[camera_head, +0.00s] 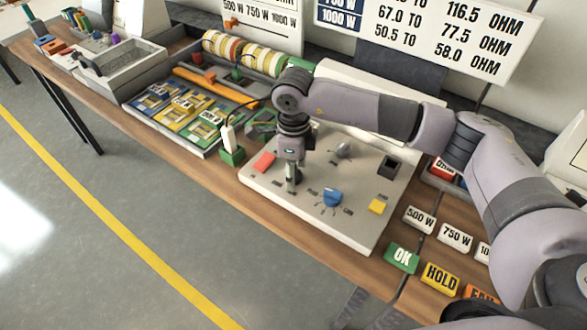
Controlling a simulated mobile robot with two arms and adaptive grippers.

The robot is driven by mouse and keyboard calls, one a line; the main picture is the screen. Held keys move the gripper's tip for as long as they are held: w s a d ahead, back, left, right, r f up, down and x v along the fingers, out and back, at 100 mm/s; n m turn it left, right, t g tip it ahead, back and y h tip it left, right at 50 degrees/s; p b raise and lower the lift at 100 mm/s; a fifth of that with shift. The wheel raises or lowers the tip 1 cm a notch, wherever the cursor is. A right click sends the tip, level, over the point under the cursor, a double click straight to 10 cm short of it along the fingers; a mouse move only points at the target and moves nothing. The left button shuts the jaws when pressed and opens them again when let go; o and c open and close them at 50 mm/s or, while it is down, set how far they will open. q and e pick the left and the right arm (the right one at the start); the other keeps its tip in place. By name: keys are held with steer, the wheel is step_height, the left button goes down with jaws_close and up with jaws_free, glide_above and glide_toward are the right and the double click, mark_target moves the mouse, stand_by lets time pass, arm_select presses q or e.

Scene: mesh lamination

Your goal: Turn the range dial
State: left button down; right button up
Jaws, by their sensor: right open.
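A light grey meter panel (260,192) lies on the bench, with a blue dial (332,197) ringed by small dark marks near its front. A grey knob (343,150) stands farther back on the same panel. I cannot read which of the two is labelled as the range dial. My right gripper (291,187) points down over the left part of the panel, left of the blue dial and apart from it. It is open and holds nothing that I can see. My left gripper is out of view.
The panel also carries a red block (264,162), a yellow block (377,206) and a black socket (388,166). OK (401,257) and HOLD (440,278) signs lie at the right. A tray of coloured boards (183,112) is at left. A sign with resistance ranges (430,35) stands behind.

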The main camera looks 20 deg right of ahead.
step_height(320, 180, up, 12)
stand_by(0.7)
stand_by(0.4)
